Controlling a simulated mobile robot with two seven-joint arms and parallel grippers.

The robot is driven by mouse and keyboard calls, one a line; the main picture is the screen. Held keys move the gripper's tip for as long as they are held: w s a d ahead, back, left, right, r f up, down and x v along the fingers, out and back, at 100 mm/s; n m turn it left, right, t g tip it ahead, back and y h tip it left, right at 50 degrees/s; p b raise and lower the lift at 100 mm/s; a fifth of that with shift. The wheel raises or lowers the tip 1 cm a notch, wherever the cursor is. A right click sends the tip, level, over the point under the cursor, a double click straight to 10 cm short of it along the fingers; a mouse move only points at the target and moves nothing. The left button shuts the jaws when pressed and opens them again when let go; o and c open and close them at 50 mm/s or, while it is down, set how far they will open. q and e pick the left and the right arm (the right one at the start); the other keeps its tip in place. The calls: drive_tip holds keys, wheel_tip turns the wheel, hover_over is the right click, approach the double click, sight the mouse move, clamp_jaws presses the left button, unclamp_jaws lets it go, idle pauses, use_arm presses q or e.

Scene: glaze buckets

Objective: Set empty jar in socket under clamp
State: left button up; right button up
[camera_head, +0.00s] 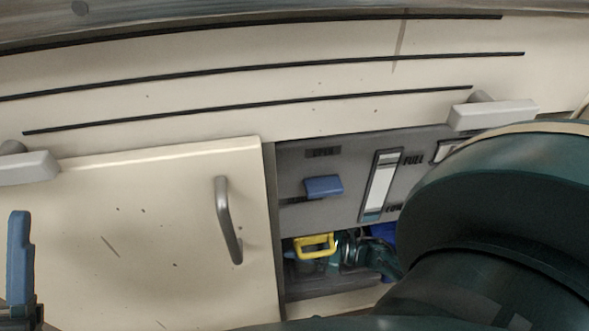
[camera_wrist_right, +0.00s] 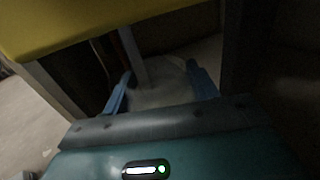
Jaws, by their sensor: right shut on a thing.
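My right gripper (camera_wrist_right: 160,76) is shut on a pale, see-through jar (camera_wrist_right: 158,94), which sits between its two blue fingers in the dim right wrist view. In the head view my right arm reaches into the low opening, where its teal hand (camera_head: 388,262) partly shows; the jar cannot be made out clearly there. A yellow loop handle (camera_head: 316,239), apparently of the clamp, is left of the hand. A broad yellow part (camera_wrist_right: 95,25) fills the top of the right wrist view. I cannot make out the socket. One blue finger of my left gripper (camera_head: 20,260) shows at the left edge.
A grey panel above the opening has a blue lever (camera_head: 323,186) and a gauge marked FUEL (camera_head: 379,186). A cream door (camera_head: 150,235) with a metal handle (camera_head: 229,220) is left of the opening. Pale handles stick out above. My right arm covers the lower right.

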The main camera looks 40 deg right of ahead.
drive_tip(key=shift+f, duration=0.2)
use_arm(q)
drive_tip(key=shift+w+d+r, duration=0.1)
drive_tip(key=shift+w, duration=0.05)
use_arm(e)
drive_tip(key=shift+r, duration=0.1)
drive_tip(key=o, duration=1)
drive_tip(key=shift+s, duration=0.15)
drive_tip(key=p+v, duration=0.1)
drive_tip(key=v, duration=1.1)
use_arm(q)
drive_tip(key=shift+w+f+n+y, duration=0.25)
drive_tip(key=shift+f+n+y, duration=0.45)
drive_tip(key=shift+n+y, duration=0.25)
